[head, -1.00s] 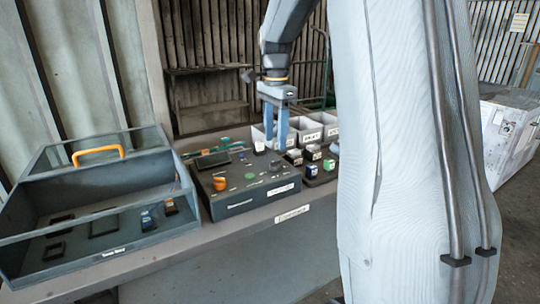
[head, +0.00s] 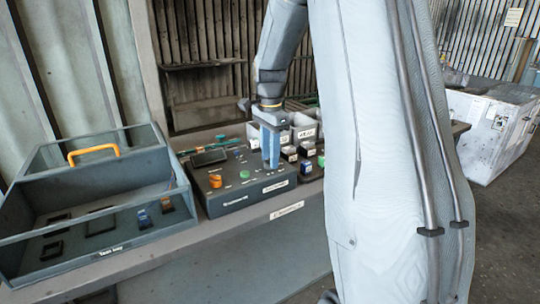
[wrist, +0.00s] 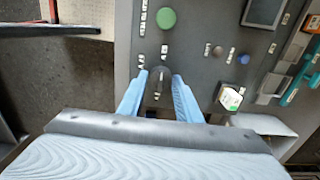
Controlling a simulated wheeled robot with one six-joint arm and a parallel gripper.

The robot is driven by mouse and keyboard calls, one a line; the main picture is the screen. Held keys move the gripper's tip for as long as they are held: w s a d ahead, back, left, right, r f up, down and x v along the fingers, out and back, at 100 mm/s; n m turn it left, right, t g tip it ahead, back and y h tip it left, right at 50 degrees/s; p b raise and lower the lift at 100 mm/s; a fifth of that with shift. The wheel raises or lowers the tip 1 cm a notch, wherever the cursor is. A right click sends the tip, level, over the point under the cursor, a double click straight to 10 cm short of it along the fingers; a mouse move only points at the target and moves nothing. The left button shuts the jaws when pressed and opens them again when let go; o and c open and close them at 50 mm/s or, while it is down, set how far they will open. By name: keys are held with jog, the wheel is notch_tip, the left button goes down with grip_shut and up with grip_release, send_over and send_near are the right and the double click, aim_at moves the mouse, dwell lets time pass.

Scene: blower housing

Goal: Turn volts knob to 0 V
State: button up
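The dark control box (head: 225,201) sits on the bench in the head view, with an orange knob (head: 215,181) and a green button (head: 245,174) on top. My gripper (head: 270,165) points down over the box's right part. In the wrist view my gripper (wrist: 160,78) has its two blue fingers spread on either side of a dark knob (wrist: 158,83) on the panel. Narrow gaps seem to show between fingers and knob; contact cannot be told. The small labels around the knob are too blurred to read, so its setting is unclear.
A white-topped block with green marks (wrist: 230,97) is close right of the fingers in the wrist view. The green button (wrist: 166,18) and a blue button (wrist: 243,59) are nearby. A grey tray with an orange handle (head: 94,152) stands left; white bins (head: 303,133) stand behind.

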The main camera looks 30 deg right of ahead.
jog(key=c, duration=0.5)
jog(key=shift+c, duration=0.2)
